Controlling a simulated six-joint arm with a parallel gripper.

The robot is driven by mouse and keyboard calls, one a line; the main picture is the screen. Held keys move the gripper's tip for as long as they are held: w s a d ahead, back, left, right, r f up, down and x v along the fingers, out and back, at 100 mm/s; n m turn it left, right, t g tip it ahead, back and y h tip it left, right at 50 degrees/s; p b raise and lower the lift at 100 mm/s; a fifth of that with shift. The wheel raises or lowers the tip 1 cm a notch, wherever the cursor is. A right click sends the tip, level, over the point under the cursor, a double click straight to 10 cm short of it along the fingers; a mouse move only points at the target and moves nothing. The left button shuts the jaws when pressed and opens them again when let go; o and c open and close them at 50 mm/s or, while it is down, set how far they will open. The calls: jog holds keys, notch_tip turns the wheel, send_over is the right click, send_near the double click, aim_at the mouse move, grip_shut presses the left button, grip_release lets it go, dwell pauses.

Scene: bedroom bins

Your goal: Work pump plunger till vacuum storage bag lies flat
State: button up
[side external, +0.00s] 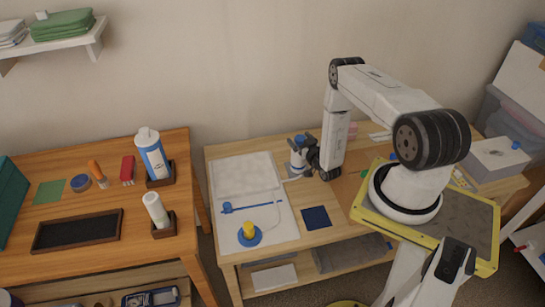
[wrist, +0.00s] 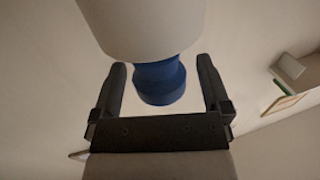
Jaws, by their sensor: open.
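A pale vacuum storage bag (side external: 270,222) lies on the wooden table in the side view, with a blue slider strip (side external: 250,206) across it. A blue round fitting with a yellow top (side external: 249,231) sits on its front part. What looks like the pump, a white cylinder with a blue top (side external: 299,157), stands right of the bag's back part. My gripper (side external: 303,146) is at its upper end. In the wrist view the pump's blue knob (wrist: 160,82) lies between the two open fingers of my gripper (wrist: 162,75), with visible gaps on both sides.
A dark blue square (side external: 316,217) lies right of the bag. A separate table at left holds a blue-and-white bottle (side external: 152,155), a white bottle (side external: 156,210) and a dark tray (side external: 78,230). A grey bin (side external: 497,160) stands at far right.

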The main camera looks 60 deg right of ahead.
jog(key=v, duration=0.8)
dwell(0.4)
jog(key=shift+w, duration=0.1)
dwell(1.1)
